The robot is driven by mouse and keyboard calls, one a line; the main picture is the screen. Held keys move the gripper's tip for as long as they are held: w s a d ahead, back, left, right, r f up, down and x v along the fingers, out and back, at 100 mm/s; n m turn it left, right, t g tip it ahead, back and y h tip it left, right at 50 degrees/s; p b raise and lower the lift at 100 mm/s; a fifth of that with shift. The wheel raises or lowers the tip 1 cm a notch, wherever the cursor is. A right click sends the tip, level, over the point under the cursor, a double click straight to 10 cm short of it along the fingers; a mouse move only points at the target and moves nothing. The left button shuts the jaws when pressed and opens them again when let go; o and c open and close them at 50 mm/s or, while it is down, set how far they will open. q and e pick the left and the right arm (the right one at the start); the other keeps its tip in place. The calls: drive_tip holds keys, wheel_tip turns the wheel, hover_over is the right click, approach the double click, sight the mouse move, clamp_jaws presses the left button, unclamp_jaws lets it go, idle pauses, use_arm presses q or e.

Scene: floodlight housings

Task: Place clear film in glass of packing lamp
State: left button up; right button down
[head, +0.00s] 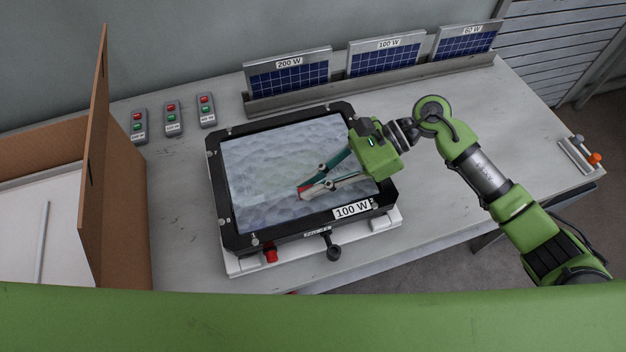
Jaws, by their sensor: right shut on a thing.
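The packing lamp (214,195) lies face up on the table, a black-framed housing with a "100 W" label at its front right. Its glass (260,135) looks pale and rippled. My right gripper (303,187) reaches in from the right, low over the middle of the glass, with its fingers closed. It is shut on the clear film (266,178), which shows only as a faint greenish sheen left of the fingertips. The film's edges are hard to make out, and I cannot tell whether it touches the glass. My left gripper is not in view.
An open cardboard box (120,215) stands at the left, its flap upright. Three small red-and-green button boxes (173,118) lie behind it. Solar panels (290,78) labelled 200 W, 100 W and 60 W stand in a rail along the back. The table's right side is mostly clear.

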drive_tip(key=shift+f, duration=0.15)
drive_tip(key=c, duration=2.1)
unclamp_jaws()
drive_tip(key=shift+c, duration=0.2)
drive_tip(key=shift+r, duration=0.3)
drive_tip(key=b+v, duration=0.2)
drive_tip(key=v, duration=0.3)
drive_tip(key=b+v, duration=0.2)
drive_tip(key=v, duration=0.3)
drive_tip(key=shift+w+d, duration=0.2)
drive_tip(key=shift+d, duration=0.2)
drive_tip(key=shift+w+d+r, duration=0.1)
drive_tip(key=shift+d+r, duration=0.25)
drive_tip(key=shift+d, duration=0.15)
